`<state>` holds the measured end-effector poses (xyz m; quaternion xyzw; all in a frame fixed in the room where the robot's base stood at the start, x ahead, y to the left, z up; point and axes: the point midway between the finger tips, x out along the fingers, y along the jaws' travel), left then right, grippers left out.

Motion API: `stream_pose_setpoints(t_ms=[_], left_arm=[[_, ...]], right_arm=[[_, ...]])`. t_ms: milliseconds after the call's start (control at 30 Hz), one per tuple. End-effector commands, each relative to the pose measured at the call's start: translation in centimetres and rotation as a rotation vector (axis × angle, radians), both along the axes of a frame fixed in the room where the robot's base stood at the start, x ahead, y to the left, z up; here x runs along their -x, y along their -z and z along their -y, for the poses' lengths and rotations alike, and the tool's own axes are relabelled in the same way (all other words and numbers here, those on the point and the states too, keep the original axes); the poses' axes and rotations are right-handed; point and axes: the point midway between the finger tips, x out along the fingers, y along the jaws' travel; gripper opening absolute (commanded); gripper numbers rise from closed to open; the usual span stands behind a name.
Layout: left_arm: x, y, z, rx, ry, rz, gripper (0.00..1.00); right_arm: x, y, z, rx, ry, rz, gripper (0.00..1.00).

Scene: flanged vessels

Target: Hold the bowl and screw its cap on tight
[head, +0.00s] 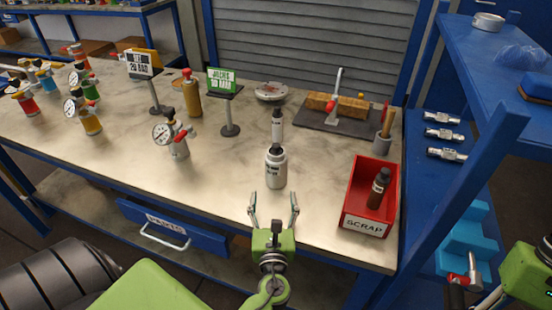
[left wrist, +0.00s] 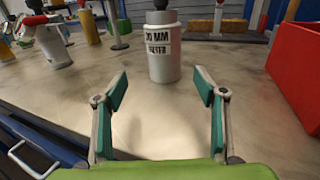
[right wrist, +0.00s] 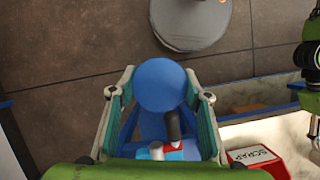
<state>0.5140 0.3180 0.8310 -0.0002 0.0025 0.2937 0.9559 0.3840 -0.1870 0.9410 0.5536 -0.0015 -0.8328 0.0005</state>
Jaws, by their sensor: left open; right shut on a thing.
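A white cylinder (head: 276,168) with a printed label and dark top stands upright on the bench; it also shows in the left wrist view (left wrist: 163,52). I cannot tell whether it is the bowl or whether its top is a separate cap. My left gripper (head: 274,208) is open and empty, just in front of the cylinder at the bench's front edge, fingers either side and apart from it. In the right wrist view, my right gripper (right wrist: 160,85) is shut on a blue round-ended thing (right wrist: 161,84). Its far side is hidden, so I cannot identify it.
A smaller white bottle (head: 277,128) stands behind the cylinder. A red scrap bin (head: 352,198) holding a dark bottle stands right. Sign stands (head: 230,130) and a gauge fitting (head: 178,148) stand left. A blue shelf post (head: 462,160) rises at right. The front-middle bench is clear.

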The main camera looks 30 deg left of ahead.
Motion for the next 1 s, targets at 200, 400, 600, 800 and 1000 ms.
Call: stream_pose_setpoints(t_ms=[200, 400, 600, 800, 1000], left_arm=[[0.0, 0.1, 0.0, 0.002, 0.001, -0.001, 0.65], [-0.3, 0.0, -0.2, 0.001, 0.0, 0.001, 0.65], [-3.1, -0.3, -2.0, 0.001, 0.0, 0.003, 0.65], [-5.3, -0.1, -3.4, 0.0, 0.001, -0.001, 0.65], [-5.7, 0.0, -3.8, 0.001, 0.001, 0.0, 0.65]], right_arm=[[0.0, 0.0, 0.0, 0.0, 0.0, 0.0, 0.27], [0.0, -0.2, 0.0, 0.0, 0.0, 0.0, 0.27], [0.0, -0.9, 0.0, 0.0, 0.0, 0.0, 0.27], [0.0, -1.2, 0.0, 0.0, 0.0, 0.0, 0.27], [0.0, -1.2, 0.0, 0.0, 0.0, 0.0, 0.27]])
